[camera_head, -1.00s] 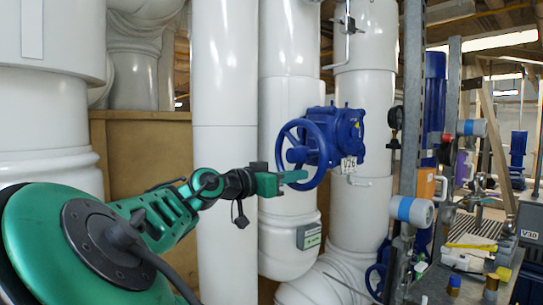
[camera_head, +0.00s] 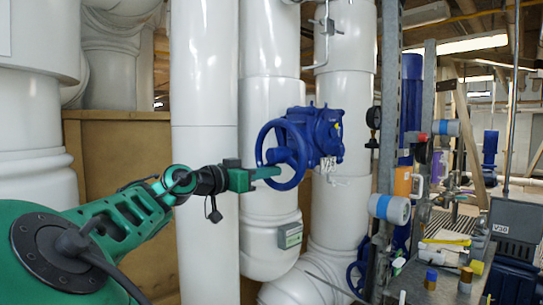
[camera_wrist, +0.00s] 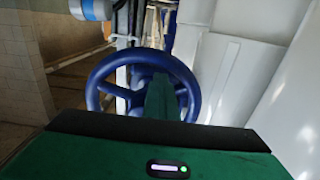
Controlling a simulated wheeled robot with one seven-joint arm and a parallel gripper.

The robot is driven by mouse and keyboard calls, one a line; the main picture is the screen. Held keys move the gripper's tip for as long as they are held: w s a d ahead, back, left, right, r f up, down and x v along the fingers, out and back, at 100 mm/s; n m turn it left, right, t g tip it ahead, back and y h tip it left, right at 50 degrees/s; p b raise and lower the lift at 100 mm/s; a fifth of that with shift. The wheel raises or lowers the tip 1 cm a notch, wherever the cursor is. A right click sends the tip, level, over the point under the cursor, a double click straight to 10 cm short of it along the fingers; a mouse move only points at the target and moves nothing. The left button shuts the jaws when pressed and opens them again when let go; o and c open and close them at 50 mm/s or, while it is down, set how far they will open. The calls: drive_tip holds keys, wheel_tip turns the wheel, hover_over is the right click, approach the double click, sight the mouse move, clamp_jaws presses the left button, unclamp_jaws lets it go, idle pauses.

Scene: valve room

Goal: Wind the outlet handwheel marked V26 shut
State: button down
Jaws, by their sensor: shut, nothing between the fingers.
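A blue handwheel (camera_head: 261,143) sits on a blue valve body (camera_head: 322,136) in front of the white pipes. In the head view the fingers overlap the lower part of the wheel. In the wrist view the wheel rim (camera_wrist: 93,92) lies ahead, and my shut fingers (camera_wrist: 161,98) point into its right half. I cannot tell whether they pass between the spokes or touch the rim.
A small tag plate (camera_head: 290,236) is fixed to the pipe below the wheel. A metal post (camera_head: 389,120) with a blue-and-white device (camera_head: 389,208) stands to the right. Another blue handwheel (camera_head: 355,277) is low down.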

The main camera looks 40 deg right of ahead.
drive_tip(key=shift+w+r, duration=0.1)
drive_tip(key=shift+w, duration=0.25)
drive_tip(key=shift+w+a+r, duration=0.1)
drive_tip(key=shift+w+r, duration=0.45)
drive_tip(key=shift+w, duration=0.15)
drive_tip(key=shift+w+r, duration=0.4)
drive_tip(key=shift+r, duration=0.5)
